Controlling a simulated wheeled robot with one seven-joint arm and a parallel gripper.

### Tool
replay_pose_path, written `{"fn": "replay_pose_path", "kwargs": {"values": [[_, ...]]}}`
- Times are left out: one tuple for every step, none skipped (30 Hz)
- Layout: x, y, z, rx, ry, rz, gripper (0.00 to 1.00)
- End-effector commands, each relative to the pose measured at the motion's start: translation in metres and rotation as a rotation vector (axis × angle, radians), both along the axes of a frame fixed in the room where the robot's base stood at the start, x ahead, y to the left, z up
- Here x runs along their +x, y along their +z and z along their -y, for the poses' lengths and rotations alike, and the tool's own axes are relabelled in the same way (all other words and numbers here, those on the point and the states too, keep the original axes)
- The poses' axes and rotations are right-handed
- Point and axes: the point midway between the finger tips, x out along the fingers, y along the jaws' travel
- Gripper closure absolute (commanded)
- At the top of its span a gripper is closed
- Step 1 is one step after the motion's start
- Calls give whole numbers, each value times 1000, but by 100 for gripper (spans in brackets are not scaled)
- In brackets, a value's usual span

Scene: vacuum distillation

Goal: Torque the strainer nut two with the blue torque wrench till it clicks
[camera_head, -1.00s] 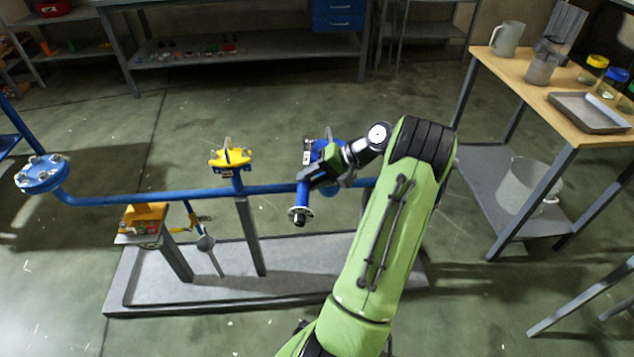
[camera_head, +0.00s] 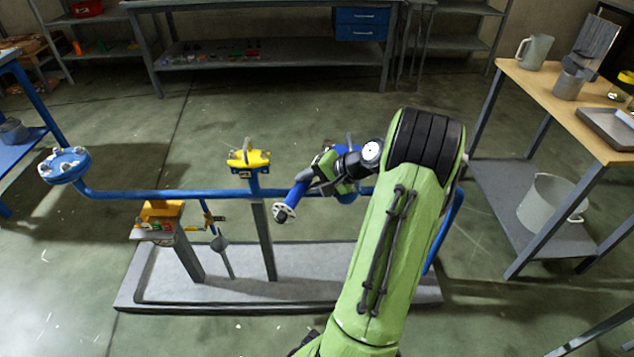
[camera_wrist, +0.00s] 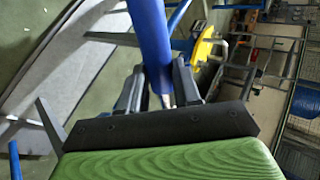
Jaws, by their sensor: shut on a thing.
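Blue fitting parts (camera_head: 346,196) show behind my gripper, probably the strainer. Strainer nut two is hidden or too small to tell, and I cannot tell whether the wrench is seated on it.
The blue pipe (camera_head: 180,194) runs left to a bolted flange (camera_head: 63,165). A yellow-topped fitting (camera_head: 248,158) stands left of my gripper. A grey skid base (camera_head: 225,289) lies below. A wooden-topped table (camera_head: 545,95) with a pitcher (camera_head: 534,51) stands right; a bucket (camera_head: 553,203) sits beneath.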

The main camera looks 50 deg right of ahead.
Motion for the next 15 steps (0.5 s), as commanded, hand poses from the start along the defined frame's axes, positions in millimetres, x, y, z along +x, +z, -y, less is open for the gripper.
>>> {"fn": "replay_pose_path", "kwargs": {"values": [[1, 1, 0, -2, -7, 4, 100], [1, 2, 0, -3, -7, 4, 100], [1, 2, 1, -3, -7, 4, 100], [1, 2, 1, -3, -7, 4, 100], [1, 2, 1, -3, -7, 4, 100], [1, 2, 1, -3, -7, 4, 100], [1, 2, 1, -2, -7, 4, 100], [1, 2, 0, -2, -8, 4, 100], [3, 2, 0, -2, -13, 4, 100], [5, 2, -1, -2, -21, 5, 100], [7, 2, -2, -1, -33, 5, 100], [10, 2, -3, -1, -53, 4, 100], [13, 2, -4, -2, -67, 5, 100], [15, 2, -5, -1, -82, 4, 100], [18, 2, -6, -2, -103, 4, 100]]}}
